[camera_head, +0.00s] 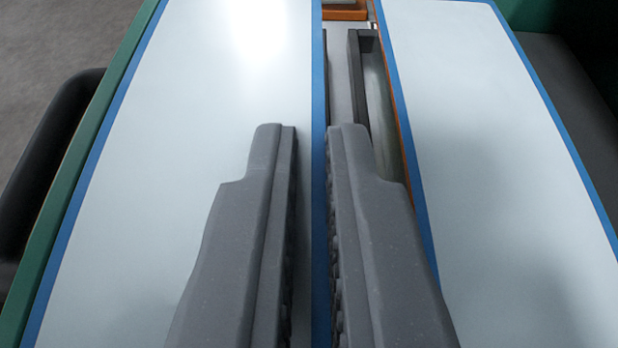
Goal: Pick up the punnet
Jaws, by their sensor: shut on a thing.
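My gripper (311,135) reaches up from the bottom edge of the view, with its two dark grey fingers side by side and a narrow gap between them. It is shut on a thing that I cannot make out. Through the gap I see only a white surface and a blue strip below. I cannot pick out a punnet with certainty in this view. A dark grey, narrow frame or open box (364,45) lies just right of the right finger, which hides part of it.
A long white panel (200,100) with blue edges lies on the left, inside a green border (110,75). A second white panel (480,130) lies on the right. Both look bare. An orange-brown piece (345,14) shows at the top between them. A dark rounded thing (45,150) is at far left.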

